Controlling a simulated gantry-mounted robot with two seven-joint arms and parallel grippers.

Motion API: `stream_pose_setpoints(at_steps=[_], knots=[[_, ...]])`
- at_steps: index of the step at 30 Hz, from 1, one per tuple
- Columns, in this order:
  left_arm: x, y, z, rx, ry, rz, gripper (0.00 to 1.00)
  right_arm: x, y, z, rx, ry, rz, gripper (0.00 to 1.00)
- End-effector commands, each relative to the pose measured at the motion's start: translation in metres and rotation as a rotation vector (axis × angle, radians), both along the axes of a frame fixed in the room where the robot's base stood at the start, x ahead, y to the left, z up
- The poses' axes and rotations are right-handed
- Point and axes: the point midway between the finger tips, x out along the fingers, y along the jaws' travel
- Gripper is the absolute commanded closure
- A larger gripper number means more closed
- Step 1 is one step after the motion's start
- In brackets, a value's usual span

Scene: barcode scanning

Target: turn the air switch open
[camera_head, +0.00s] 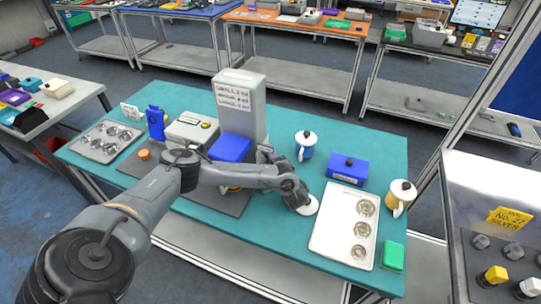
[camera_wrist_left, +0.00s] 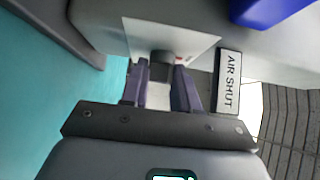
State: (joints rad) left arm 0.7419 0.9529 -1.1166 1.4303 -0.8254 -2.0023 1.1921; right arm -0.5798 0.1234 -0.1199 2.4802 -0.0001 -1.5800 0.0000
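In the left wrist view a dark air switch knob (camera_wrist_left: 162,67) stands on a white plate (camera_wrist_left: 193,45) on the side of a grey machine. A label reading AIR SHUT (camera_wrist_left: 229,80) is on the right of it. In the head view the tall grey machine (camera_head: 240,98) stands at the back middle of the teal table. My left arm reaches across to its right side, and the knob cannot be made out there. My right gripper is not in view.
On the teal table (camera_head: 385,140) stand a blue and white mug (camera_head: 305,147), a blue box (camera_head: 347,168), a yellow-handled mug (camera_head: 398,199), a metal tray (camera_head: 329,228) with round parts and a green block (camera_head: 392,256). Another parts tray (camera_head: 85,149) lies at the left end.

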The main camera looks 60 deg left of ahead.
Motion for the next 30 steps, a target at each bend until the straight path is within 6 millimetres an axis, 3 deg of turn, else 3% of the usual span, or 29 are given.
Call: stream_pose_setpoints(at_steps=[3, 14, 20, 30], knots=[[0.0, 0.0, 0.0, 0.0, 0.0, 0.0, 1.0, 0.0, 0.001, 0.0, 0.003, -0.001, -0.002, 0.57], [0.0, 0.0, 0.005, -0.046, 0.058, 0.0, 1.0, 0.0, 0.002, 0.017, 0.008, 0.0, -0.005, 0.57], [0.0, 0.0, 0.009, -0.127, 0.163, 0.0, 1.0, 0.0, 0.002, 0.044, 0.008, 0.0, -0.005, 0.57], [0.001, 0.0, 0.014, -0.32, 0.412, 0.001, 1.0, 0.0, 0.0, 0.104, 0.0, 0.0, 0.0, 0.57]])
